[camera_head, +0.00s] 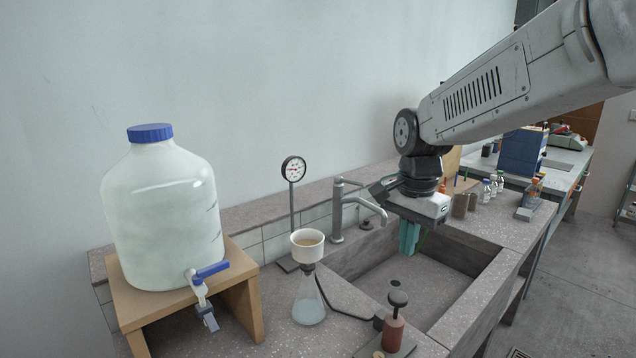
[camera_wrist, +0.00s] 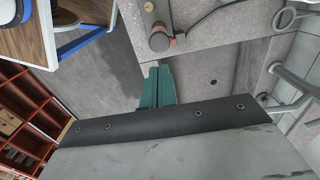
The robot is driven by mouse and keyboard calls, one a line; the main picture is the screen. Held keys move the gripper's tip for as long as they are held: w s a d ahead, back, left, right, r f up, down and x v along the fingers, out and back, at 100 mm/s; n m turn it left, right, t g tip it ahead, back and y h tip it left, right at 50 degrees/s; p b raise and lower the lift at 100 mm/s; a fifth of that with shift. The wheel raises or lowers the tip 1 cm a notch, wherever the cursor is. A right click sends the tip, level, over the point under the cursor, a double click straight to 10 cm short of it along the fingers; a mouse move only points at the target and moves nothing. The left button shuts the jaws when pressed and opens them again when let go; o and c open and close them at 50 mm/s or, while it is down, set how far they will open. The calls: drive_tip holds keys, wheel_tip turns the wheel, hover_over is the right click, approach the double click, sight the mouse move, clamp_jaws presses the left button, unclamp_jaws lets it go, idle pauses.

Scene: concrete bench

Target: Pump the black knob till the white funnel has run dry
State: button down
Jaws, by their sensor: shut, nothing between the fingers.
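The white funnel (camera_head: 307,250) sits upright on the neck of a clear conical flask (camera_head: 309,302). Tan-coloured contents show inside the funnel, and pale bluish liquid lies in the flask. The black knob (camera_head: 398,298) tops a small red hand pump (camera_head: 393,332) at the front of the sink. In the wrist view the knob (camera_wrist: 159,41) shows beyond my fingertips. My gripper (camera_head: 409,240), with teal fingers, is shut and empty over the sink, behind and above the knob and apart from it. Its shut fingers also show in the wrist view (camera_wrist: 157,85).
A dark hose (camera_head: 345,300) runs between flask and pump. A dial gauge (camera_head: 293,169) on a stand and a tap (camera_head: 340,205) stand behind. A large jug (camera_head: 160,215) on a wooden stand (camera_head: 245,300) is at left. The sink basin (camera_head: 430,288) looks empty.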

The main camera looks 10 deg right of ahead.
sight(397, 297)
drive_tip(key=r, duration=0.2)
drive_tip(key=a+r, duration=0.1)
drive_tip(key=r, duration=0.1)
drive_tip(key=shift+f, duration=0.1)
wheel_tip(397, 297, down, 14)
drive_tip(key=shift+d, duration=0.1)
idle(0.6)
drive_tip(key=shift+s+f, duration=0.1)
drive_tip(key=shift+f, duration=1.95)
